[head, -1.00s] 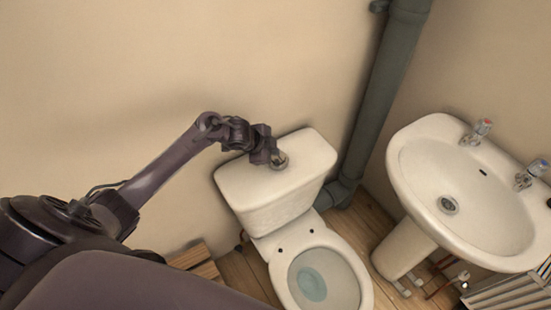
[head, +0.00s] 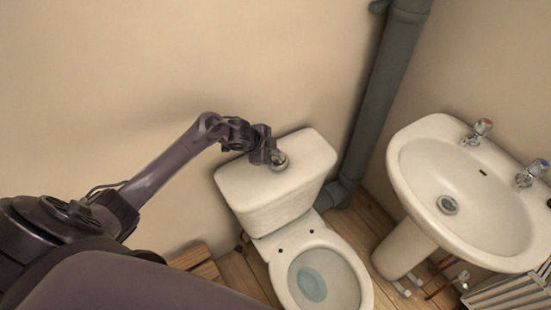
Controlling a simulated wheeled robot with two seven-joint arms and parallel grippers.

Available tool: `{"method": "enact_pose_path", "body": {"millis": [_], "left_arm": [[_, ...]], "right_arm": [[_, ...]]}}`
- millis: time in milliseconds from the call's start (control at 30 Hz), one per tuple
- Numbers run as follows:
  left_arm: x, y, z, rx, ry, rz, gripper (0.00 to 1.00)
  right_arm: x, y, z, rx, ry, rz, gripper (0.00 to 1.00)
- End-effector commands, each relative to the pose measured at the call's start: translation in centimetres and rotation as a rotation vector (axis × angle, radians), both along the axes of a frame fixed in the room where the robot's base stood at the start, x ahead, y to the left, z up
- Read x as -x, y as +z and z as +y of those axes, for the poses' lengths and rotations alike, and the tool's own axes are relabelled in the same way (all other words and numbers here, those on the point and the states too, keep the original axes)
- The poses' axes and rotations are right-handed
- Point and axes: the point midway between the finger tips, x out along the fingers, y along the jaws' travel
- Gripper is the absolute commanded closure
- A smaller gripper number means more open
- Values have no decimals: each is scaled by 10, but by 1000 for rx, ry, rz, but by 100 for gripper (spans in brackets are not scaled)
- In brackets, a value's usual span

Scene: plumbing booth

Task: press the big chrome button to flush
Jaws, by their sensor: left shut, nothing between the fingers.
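The white toilet has a cistern (head: 307,157) with a flat lid against the wall. The round chrome button (head: 280,163) sits in the middle of the lid and is partly covered by my gripper. My left gripper (head: 275,158) is shut and empty, with its tip at the button; I cannot tell whether it touches or presses it. The toilet bowl (head: 356,270) is open below, with bluish water in it. My right gripper is not in view.
A white sink (head: 408,160) on a pedestal stands at the right, with two taps. A wooden crate-like piece (head: 195,256) lies on the plank floor left of the toilet.

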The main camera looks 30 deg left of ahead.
Motion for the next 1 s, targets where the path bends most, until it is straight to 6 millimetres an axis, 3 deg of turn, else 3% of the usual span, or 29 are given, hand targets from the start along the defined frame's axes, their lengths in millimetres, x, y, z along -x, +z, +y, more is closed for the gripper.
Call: {"method": "enact_pose_path", "body": {"millis": [1000], "left_arm": [[0,-8,0,0,0,0,100]], "right_arm": [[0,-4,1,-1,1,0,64]]}}
